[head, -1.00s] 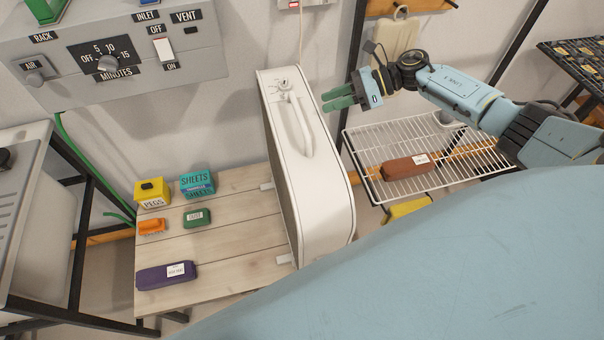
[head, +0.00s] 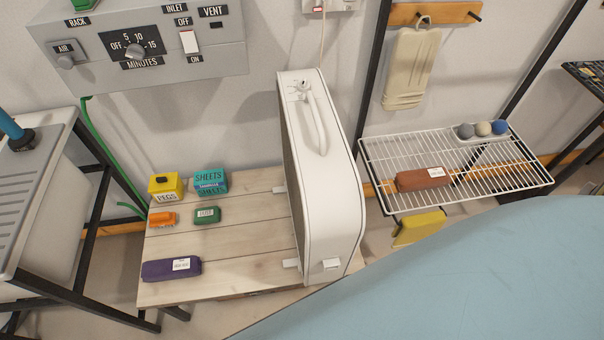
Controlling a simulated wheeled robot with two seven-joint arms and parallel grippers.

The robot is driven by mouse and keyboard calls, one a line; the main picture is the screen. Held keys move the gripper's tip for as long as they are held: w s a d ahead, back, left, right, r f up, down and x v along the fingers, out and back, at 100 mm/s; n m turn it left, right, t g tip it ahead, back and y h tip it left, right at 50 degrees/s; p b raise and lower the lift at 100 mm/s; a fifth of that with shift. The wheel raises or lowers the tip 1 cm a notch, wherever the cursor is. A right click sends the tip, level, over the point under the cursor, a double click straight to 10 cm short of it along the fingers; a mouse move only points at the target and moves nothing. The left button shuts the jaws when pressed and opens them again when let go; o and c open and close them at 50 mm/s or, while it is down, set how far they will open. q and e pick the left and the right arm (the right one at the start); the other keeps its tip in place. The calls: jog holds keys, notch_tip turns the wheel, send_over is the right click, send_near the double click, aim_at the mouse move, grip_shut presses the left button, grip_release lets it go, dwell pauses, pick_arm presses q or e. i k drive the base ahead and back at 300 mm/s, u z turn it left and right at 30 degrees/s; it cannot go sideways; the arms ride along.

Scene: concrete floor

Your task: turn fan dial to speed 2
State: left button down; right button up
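The fan (head: 345,200) is a tall, narrow white box standing on a pale wooden bench, with a carry handle (head: 317,122) along its top. A small dial (head: 300,87) sits on the fan's top near the back end; its marks and setting are too small to read. A white block-like part (head: 330,265) shows low on the fan's near end. Neither of my grippers is in view, and nothing touches the fan's dial.
The bench (head: 235,245) holds a yellow pegs box, teal sheets box, orange brush, green item and purple pouch. A grey control panel (head: 90,70) hangs behind. A wire rack (head: 470,190) with a brown pouch stands right.

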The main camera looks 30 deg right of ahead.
aim_at(303, 86)
jog(key=u, duration=2.2)
jog(key=k, duration=1.7)
jog(key=z, duration=1.85)
jog(key=i, duration=0.5)
jog(key=u, duration=0.05)
